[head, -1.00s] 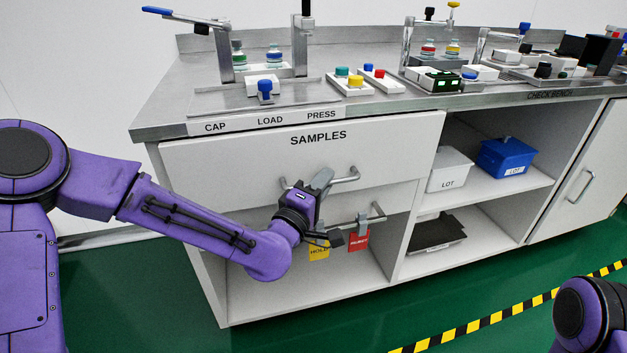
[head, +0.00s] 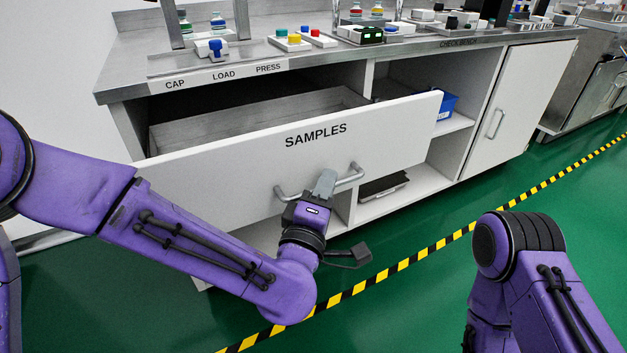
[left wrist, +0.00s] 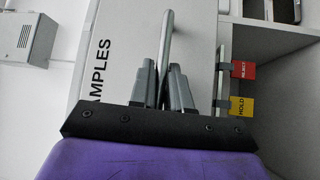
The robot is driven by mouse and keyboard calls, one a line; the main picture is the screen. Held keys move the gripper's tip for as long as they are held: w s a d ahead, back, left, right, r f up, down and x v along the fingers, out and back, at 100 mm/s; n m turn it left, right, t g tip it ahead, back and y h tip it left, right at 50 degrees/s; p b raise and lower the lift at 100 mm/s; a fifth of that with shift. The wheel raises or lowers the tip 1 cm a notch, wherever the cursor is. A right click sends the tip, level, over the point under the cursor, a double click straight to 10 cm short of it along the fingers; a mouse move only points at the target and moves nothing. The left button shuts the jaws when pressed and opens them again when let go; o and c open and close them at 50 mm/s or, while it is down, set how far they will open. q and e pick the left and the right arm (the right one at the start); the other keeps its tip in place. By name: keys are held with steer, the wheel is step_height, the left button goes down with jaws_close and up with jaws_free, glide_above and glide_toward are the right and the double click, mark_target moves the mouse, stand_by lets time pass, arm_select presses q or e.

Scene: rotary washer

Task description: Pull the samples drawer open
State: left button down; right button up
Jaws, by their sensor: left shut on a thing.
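The samples drawer (head: 215,163) has a white front with the word SAMPLES and stands well out from the bench. Its grey interior shows behind the front, and I see nothing in the visible part. The bar handle (head: 347,178) is on the drawer front. My left gripper (head: 325,184) is shut on the middle of this handle. In the left wrist view the handle (left wrist: 167,40) runs up from between the fingers of my left gripper (left wrist: 162,85). My right arm shows at the lower right, but its gripper is out of view.
A blue bin (head: 446,104) sits on the shelf right of the drawer, partly hidden by the drawer front. A dark flat item (head: 383,186) lies on the lower shelf. Yellow and black floor tape (head: 390,270) crosses the open green floor.

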arm_select(q)
steer(key=shift+s+d, duration=0.1)
steer(key=shift+s, duration=0.15)
steer(key=c, duration=1.2)
jaws_free()
steer(key=p+v, duration=1)
steer(key=shift+s, duration=0.2)
